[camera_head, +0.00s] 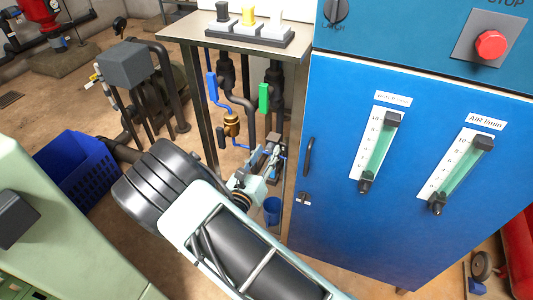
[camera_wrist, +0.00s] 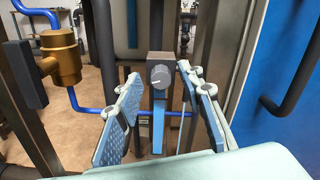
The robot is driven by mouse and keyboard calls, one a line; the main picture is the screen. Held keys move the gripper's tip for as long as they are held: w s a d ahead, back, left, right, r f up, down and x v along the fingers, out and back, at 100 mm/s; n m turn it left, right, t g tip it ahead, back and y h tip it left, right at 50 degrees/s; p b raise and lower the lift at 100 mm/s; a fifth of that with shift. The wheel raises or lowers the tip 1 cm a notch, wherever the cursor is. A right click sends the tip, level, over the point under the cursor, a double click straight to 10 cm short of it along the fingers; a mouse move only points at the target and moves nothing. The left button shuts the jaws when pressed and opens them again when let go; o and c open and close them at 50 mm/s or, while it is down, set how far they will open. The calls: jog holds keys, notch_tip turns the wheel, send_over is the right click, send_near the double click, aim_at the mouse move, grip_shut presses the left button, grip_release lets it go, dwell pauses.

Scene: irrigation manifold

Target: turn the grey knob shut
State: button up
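The grey knob (camera_wrist: 160,76) shows in the wrist view, round, with a pale pointer line on its face. It sits on the front of a dark upright block with a blue strip below it. My gripper (camera_wrist: 161,85) is open, with one blue-padded finger on each side of the knob's line. The knob appears between the fingertips and beyond them; I see no contact. In the head view my gripper (camera_head: 256,178) reaches under the small table, and the knob cannot be made out clearly there.
A brass fitting (camera_wrist: 62,58) with blue pipe stands left of my gripper. Table legs flank it. The blue cabinet (camera_head: 340,215) is close on the right, with a dark handle (camera_head: 308,157). A blue cup (camera_head: 272,211) and a blue crate (camera_head: 82,172) are lower down.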

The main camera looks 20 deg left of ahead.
jog(key=shift+w, duration=0.1)
grip_shut()
